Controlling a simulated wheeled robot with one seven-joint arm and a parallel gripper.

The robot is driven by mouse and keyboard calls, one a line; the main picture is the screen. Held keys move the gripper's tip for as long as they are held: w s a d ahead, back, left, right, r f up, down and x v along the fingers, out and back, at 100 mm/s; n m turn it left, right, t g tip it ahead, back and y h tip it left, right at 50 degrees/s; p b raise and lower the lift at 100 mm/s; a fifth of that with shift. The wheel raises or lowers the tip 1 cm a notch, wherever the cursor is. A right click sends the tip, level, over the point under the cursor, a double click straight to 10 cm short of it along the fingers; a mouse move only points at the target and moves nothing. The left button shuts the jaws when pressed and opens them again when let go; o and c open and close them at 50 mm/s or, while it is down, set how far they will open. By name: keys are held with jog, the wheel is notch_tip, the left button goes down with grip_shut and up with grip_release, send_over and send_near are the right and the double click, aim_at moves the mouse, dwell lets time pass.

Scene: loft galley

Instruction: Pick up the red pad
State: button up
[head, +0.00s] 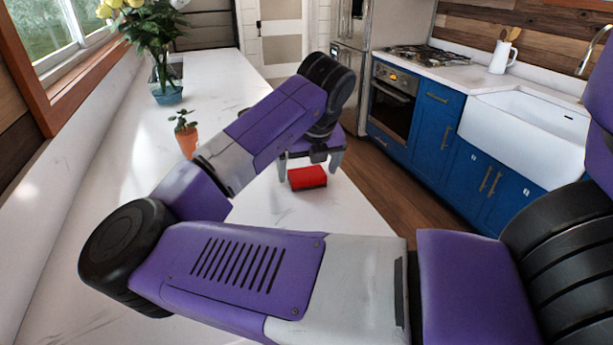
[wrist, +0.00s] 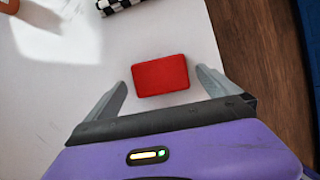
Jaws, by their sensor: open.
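The red pad (head: 308,177) is a small red block lying flat on the white marble counter, close to its right edge in the head view. In the wrist view the red pad (wrist: 160,75) lies just ahead of and between the two grey fingers, apart from both. My gripper (head: 310,168) hangs over the counter at the pad, with its fingers spread on either side in the head view. My gripper (wrist: 160,92) is open and empty. How high the fingertips are above the counter is hard to tell.
A potted plant (head: 186,136) and a vase of flowers (head: 168,88) stand on the counter (head: 215,85) to the left. A black-and-white checked item (wrist: 118,4) lies beyond the pad. The wooden floor (wrist: 262,50) drops away right of the counter edge.

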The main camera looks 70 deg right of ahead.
aim_at(308, 173)
jog(key=shift+x, duration=1)
jog(key=c, duration=1.3)
jog(key=shift+c, duration=0.2)
jog(key=shift+r, duration=0.15)
notch_tip(308, 173, up, 20)
